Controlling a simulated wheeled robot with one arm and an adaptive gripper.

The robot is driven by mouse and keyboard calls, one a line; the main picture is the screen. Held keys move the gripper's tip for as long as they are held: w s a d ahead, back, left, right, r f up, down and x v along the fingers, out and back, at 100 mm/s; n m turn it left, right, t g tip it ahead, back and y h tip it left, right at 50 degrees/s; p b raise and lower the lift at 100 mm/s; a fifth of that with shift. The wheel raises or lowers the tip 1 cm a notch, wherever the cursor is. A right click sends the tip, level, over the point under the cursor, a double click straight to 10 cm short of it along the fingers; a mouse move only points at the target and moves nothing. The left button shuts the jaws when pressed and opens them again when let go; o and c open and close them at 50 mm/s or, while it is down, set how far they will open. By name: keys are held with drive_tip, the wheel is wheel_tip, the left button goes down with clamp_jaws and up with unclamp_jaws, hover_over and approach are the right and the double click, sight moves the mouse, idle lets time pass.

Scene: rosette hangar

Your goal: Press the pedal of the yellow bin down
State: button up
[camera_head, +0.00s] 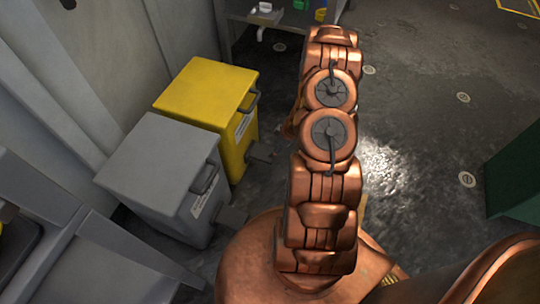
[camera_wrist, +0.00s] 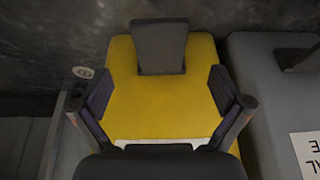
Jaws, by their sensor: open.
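The yellow bin (camera_head: 205,92) stands against the wall at the left in the head view, lid closed. Its dark grey pedal (camera_head: 259,152) sticks out low at its front. In the wrist view, which looks upside down, the yellow front (camera_wrist: 160,103) fills the middle. The pedal (camera_wrist: 160,47) is at top centre, beyond the fingertips and between their lines. My gripper (camera_wrist: 160,90) is open and empty in front of the bin, apart from the pedal. In the head view my copper arm hides the gripper.
A grey bin (camera_head: 160,165) with its own pedal (camera_head: 232,217) stands right beside the yellow one; it also shows at right in the wrist view (camera_wrist: 262,95). A metal table (camera_head: 235,17) is behind. A green box (camera_head: 515,175) is at right. Floor between is clear.

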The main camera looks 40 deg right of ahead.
sight(263, 153)
drive_tip(key=shift+b+x, duration=1.25)
drive_tip(key=shift+x, duration=2.65)
